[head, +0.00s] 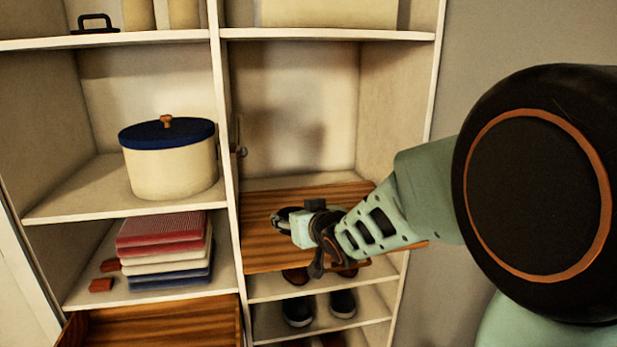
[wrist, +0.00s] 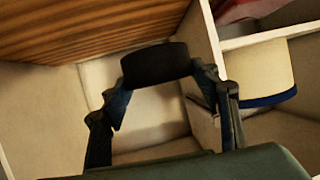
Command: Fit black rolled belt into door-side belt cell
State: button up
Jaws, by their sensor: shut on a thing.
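The black rolled belt (wrist: 155,64) is between the two fingertips of my gripper (wrist: 157,84) in the wrist view. The gripper is shut on it. In the head view my gripper (head: 287,218) is in front of or over a brown wooden panel (head: 262,253) in the right column of the shelving; the belt is small and dark there, partly hidden by the fingers. The wooden panel also shows at the upper left of the wrist view (wrist: 60,28), apart from the belt. I cannot make out the door-side belt cell in either view.
A cream pot with a blue lid (head: 170,160) stands on the left shelf. Folded towels (head: 165,250) lie below it, beside small red-brown pieces (head: 102,284). Another wooden drawer (head: 150,325) is at lower left. Dark shoes (head: 298,310) stand below the panel. A white divider (head: 228,170) separates the columns.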

jog(key=d+r+m+t+h+p, duration=0.1)
jog(key=d+r+m+h+p, duration=0.15)
jog(key=d, duration=0.65)
jog(key=d+r+m+h+p, duration=0.1)
jog(key=d+m+h+p, duration=0.2)
jog(key=d, duration=0.6)
notch_tip(320, 180, down, 6)
jog(key=s+d+p, duration=0.1)
jog(key=s, duration=0.1)
jog(key=shift+s+d+n, duration=0.2)
jog(key=shift+s+n, duration=0.05)
jog(key=shift+n, duration=0.2)
